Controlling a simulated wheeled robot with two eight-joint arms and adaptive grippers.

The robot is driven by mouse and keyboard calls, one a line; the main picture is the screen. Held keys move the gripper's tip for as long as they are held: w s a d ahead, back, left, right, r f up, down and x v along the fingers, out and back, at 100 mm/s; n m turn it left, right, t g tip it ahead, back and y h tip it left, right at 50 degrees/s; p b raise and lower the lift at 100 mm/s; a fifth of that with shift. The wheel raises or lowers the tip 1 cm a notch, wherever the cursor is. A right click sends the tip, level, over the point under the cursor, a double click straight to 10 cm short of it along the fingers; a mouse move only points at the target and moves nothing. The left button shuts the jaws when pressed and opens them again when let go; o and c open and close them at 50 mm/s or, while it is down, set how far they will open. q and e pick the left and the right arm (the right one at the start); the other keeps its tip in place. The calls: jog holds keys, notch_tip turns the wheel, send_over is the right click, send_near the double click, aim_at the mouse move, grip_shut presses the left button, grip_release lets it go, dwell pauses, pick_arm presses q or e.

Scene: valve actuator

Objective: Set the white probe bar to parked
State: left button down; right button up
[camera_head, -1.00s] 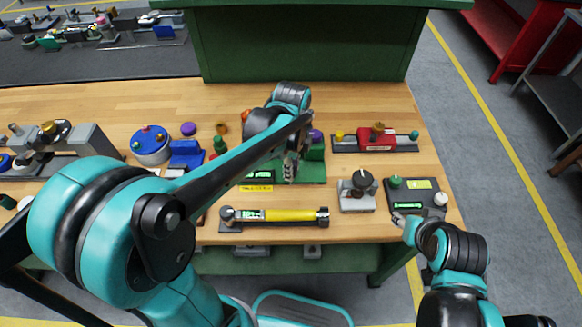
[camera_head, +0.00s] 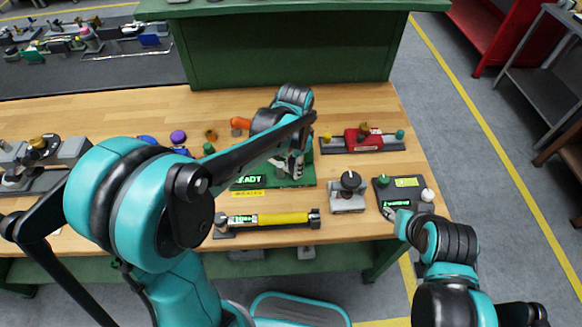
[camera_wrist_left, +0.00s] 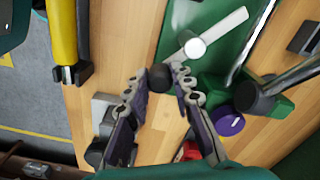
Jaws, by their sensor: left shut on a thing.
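The white probe bar (camera_wrist_left: 222,32) lies slanted over a green fixture in the left wrist view, with a round white knob (camera_wrist_left: 196,48) on it. A dark cylindrical grip (camera_wrist_left: 158,77) is at the bar's near end. My left gripper (camera_wrist_left: 160,74) has its fingertips on either side of this grip and is shut on it. In the head view, my left gripper (camera_head: 291,166) is over the green fixture (camera_head: 280,184), which bears a lit display; my forearm hides part of the fixture. My right gripper (camera_head: 397,215) is beside a black panel; its jaws are unclear.
A grey block with a black knob (camera_head: 348,184) and the black panel (camera_head: 404,191) stand to the right. A yellow-handled tool (camera_head: 275,219) lies in front. A red fixture (camera_head: 362,140) is behind right. A purple knob (camera_wrist_left: 229,122) is close to my left fingers.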

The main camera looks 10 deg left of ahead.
pick_arm(q)
jog(key=shift+w+d+n, duration=0.1)
jog(key=shift+w+n, duration=0.3)
jog(key=shift+n, duration=0.55)
jog(key=shift+w+d+n, duration=0.1)
jog(key=shift+w+n, duration=0.3)
jog(key=shift+n, duration=0.55)
jog(key=c, duration=1.3)
grip_release()
notch_tip(320, 180, up, 12)
